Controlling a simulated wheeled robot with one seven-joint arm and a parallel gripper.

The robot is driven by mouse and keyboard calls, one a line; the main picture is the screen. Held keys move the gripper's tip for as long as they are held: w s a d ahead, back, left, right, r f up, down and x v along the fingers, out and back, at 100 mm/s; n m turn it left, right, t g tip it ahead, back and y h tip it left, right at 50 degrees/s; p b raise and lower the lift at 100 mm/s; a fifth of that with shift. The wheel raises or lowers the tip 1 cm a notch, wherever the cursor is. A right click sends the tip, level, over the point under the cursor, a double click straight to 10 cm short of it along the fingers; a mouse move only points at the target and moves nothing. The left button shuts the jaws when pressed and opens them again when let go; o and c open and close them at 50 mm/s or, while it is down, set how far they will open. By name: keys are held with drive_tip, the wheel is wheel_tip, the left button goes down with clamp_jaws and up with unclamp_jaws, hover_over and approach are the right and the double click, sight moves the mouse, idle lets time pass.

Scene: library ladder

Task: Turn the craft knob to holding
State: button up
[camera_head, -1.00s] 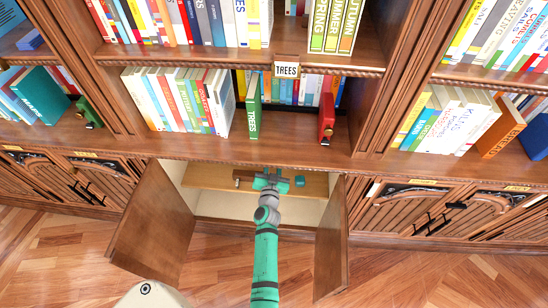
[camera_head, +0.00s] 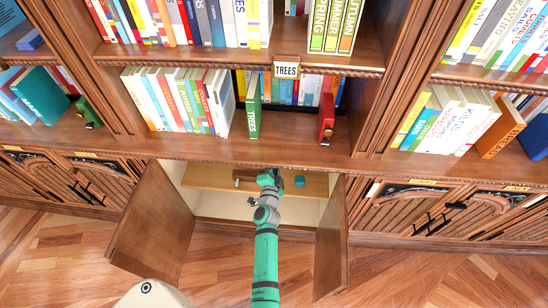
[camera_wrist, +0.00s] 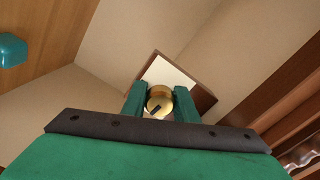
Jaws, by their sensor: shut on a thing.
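The craft knob (camera_wrist: 158,101) is a round brass knob with a dark mark on its face, in front of a white plate (camera_wrist: 172,74) with a brown wooden edge. My gripper (camera_wrist: 160,104) has one green finger on each side of the knob and is shut on it. In the head view my gripper (camera_head: 268,178) reaches into the open lower cabinet, and the knob is hidden there. I cannot read any setting on the plate.
The cabinet's left door (camera_head: 152,228) and right door (camera_head: 330,235) stand open on either side of my arm. A teal block (camera_head: 299,181) sits on the wooden shelf (camera_head: 210,178) right of my gripper. Bookshelves rise above.

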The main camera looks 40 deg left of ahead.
drive_tip(key=shift+m, duration=1.6)
drive_tip(key=o, duration=1.1)
drive_tip(key=shift+w, duration=0.1)
drive_tip(key=shift+c, duration=0.2)
drive_tip(key=v, duration=1)
drive_tip(key=shift+s, duration=0.35)
drive_tip(key=shift+d, duration=0.15)
